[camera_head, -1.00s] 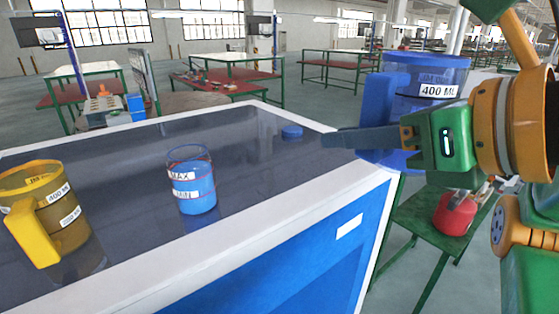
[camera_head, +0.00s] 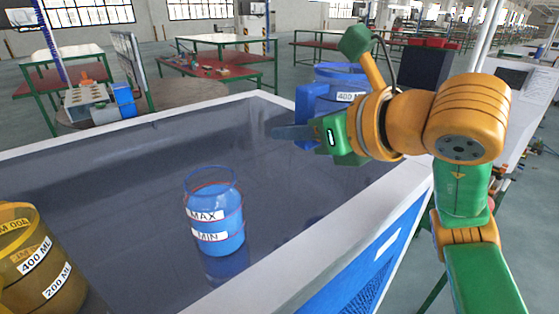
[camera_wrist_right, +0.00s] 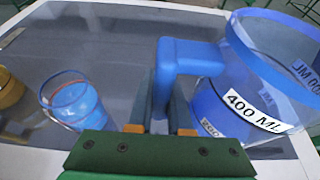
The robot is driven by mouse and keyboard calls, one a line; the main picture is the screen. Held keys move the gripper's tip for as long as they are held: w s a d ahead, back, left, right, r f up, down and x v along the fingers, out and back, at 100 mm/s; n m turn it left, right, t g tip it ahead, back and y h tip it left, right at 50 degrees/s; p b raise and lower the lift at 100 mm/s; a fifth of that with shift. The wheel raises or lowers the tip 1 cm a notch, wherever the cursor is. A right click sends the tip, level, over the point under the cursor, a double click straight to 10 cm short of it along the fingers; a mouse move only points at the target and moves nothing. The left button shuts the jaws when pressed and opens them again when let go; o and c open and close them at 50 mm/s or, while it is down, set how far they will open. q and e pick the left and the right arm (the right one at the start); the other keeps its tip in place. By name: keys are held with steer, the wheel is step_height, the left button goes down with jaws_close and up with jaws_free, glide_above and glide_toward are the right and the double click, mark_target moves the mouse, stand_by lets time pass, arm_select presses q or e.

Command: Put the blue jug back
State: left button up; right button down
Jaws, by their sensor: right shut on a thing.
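The blue jug (camera_head: 338,86) is a translucent cup with a solid blue handle and a white 400 ML label. In the head view it is at the upper middle, near the table's far right corner. My right gripper (camera_head: 290,131) is shut on the jug's handle. In the right wrist view the handle stands between the two fingers (camera_wrist_right: 162,105), and the jug body (camera_wrist_right: 250,112) is to their right, upright or nearly so. The gripper and arm hide the jug's lower part in the head view, so I cannot tell whether its base touches the tabletop. My left gripper is not in view.
A clear beaker with blue liquid and MAX and MIN labels (camera_head: 214,215) stands on the dark tabletop (camera_head: 110,180). A yellow jug (camera_head: 35,262) is at the lower left. The table has a raised white rim (camera_head: 300,268). The tabletop between beaker and far edge is clear.

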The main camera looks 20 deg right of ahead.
steer(key=w+f, duration=0.5)
steer(key=shift+a+f, duration=0.15)
steer(key=shift+a, duration=0.2)
steer(key=f, duration=0.1)
steer(key=f+p, duration=0.1)
steer(key=f, duration=0.1)
steer(key=shift+w+f, duration=0.25)
steer(key=shift+w, duration=0.1)
steer(key=shift+f, duration=0.25)
steer(key=shift+f, duration=0.1)
steer(key=shift+f, duration=0.1)
steer(key=c, duration=0.8)
jaws_free()
steer(key=shift+c, duration=0.2)
steer(key=shift+r, duration=0.35)
steer(key=b+v, duration=0.2)
steer(key=v, duration=1)
steer(key=shift+f, duration=0.15)
